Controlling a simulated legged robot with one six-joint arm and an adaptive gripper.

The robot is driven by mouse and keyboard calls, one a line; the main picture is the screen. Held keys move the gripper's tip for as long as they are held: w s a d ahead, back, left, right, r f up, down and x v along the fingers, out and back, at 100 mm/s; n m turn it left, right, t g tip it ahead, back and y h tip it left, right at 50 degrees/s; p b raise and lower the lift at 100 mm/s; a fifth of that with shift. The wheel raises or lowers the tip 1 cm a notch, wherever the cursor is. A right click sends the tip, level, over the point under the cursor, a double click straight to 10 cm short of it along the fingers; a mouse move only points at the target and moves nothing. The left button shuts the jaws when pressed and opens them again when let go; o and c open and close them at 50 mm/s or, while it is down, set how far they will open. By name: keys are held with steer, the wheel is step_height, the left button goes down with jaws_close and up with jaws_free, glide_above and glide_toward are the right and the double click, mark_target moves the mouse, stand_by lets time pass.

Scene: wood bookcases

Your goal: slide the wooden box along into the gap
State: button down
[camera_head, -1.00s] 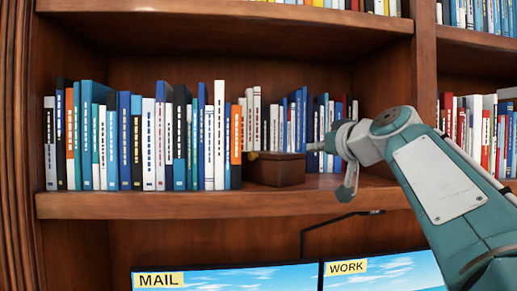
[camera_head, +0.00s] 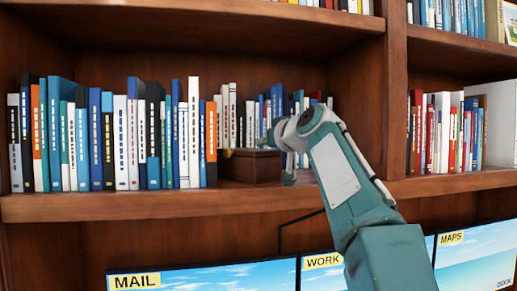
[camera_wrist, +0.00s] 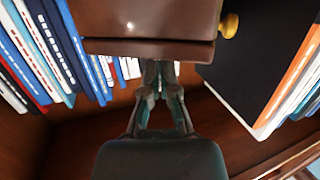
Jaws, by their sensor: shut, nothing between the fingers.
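The brown wooden box (camera_head: 250,167) sits on the middle shelf, just right of the near row of books and in front of a farther row. In the wrist view the box (camera_wrist: 150,22) fills the top, with a yellow knob (camera_wrist: 229,25) on its side facing a black book. My gripper (camera_wrist: 160,72) is shut and empty, its fingertips at the box's near edge; I cannot tell whether they touch it.
An orange book (camera_head: 211,130) is near the left end of the box. The black book (camera_wrist: 255,65) stands close beside the box in the wrist view. A wooden upright (camera_head: 397,95) divides the shelves right of my arm. Screens (camera_head: 200,277) stand below the shelf.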

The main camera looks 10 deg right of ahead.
steer(key=shift+x, duration=1.15)
steer(key=shift+a+f, duration=0.1)
steer(key=shift+f, duration=0.5)
steer(key=shift+f, duration=0.15)
